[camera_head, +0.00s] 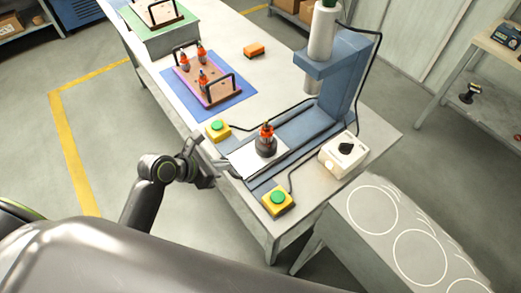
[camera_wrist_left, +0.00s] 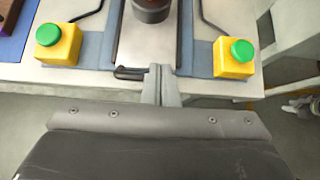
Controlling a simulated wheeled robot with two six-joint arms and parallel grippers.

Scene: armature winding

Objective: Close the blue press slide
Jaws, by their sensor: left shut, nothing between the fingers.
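The blue press (camera_head: 345,75) stands at the near right end of the table, its ram above the rear of its base. Its light metal slide plate (camera_head: 243,161) is out at the front of the rails, and in the left wrist view the slide (camera_wrist_left: 130,45) runs away from me. A dark holder with an orange-topped armature (camera_head: 266,138) stands upright on it. A dark handle (camera_wrist_left: 129,73) is at the slide's front edge. My left gripper (camera_wrist_left: 161,85) is shut and empty at that edge, right beside the handle; contact is unclear. My right gripper is not in view.
Yellow boxes with green buttons stand left (camera_head: 218,129) and right (camera_head: 278,200) of the slide. A white control box (camera_head: 344,153) with a black knob is further right. Black cables run nearby. A rack with several armatures (camera_head: 207,80) sits on a blue mat (camera_head: 237,104).

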